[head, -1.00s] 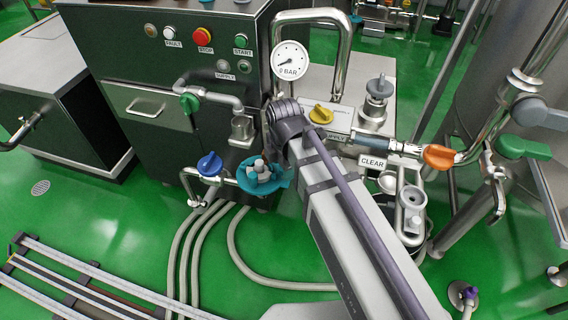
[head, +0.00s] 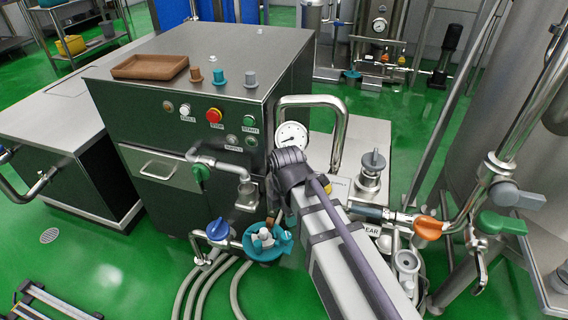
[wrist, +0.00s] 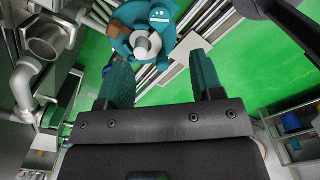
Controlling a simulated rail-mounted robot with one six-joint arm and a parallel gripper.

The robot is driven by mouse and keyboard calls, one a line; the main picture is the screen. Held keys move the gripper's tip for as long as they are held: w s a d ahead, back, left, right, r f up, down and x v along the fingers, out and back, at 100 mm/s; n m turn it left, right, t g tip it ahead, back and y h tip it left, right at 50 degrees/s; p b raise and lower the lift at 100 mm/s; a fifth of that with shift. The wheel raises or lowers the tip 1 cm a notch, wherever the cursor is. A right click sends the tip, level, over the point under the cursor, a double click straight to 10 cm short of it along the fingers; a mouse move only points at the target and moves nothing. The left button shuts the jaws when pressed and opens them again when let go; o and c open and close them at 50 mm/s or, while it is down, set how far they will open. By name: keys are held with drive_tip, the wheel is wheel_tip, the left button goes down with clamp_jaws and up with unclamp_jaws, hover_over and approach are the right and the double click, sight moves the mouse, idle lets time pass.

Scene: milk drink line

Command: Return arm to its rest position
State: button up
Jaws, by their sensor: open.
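My gripper (wrist: 160,62) is open in the wrist view, its two teal fingers apart with nothing between them. In the head view my arm rises from the lower right to its bent joint, and I cannot make out the fingers there. Beyond the fingertips is a round teal fixture (wrist: 118,45) with a white-grey stub in its middle and a brown piece at its side. The same teal fixture (head: 262,254) shows left of my arm in the head view, beside the blue valve handle (head: 217,229). The fingers appear apart from it.
A steel cabinet (head: 150,140) carries a brown tray (head: 150,67) and several coloured knobs on top. The pressure gauge (head: 291,136), bent pipe (head: 345,130) and orange handle (head: 428,227) stand close around my arm. Hoses (head: 190,290) lie on the green floor, open at left.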

drive_tip(key=s+d+r+m+p, duration=0.2)
drive_tip(key=d+m, duration=0.5)
drive_tip(key=m, duration=0.4)
drive_tip(key=s+d+r+m+p, duration=0.3)
drive_tip(key=d+m, duration=0.4)
drive_tip(key=m, duration=0.5)
drive_tip(key=shift+d+r+p, duration=0.35)
drive_tip(key=shift+r+p, duration=0.5)
drive_tip(key=shift+s, duration=0.1)
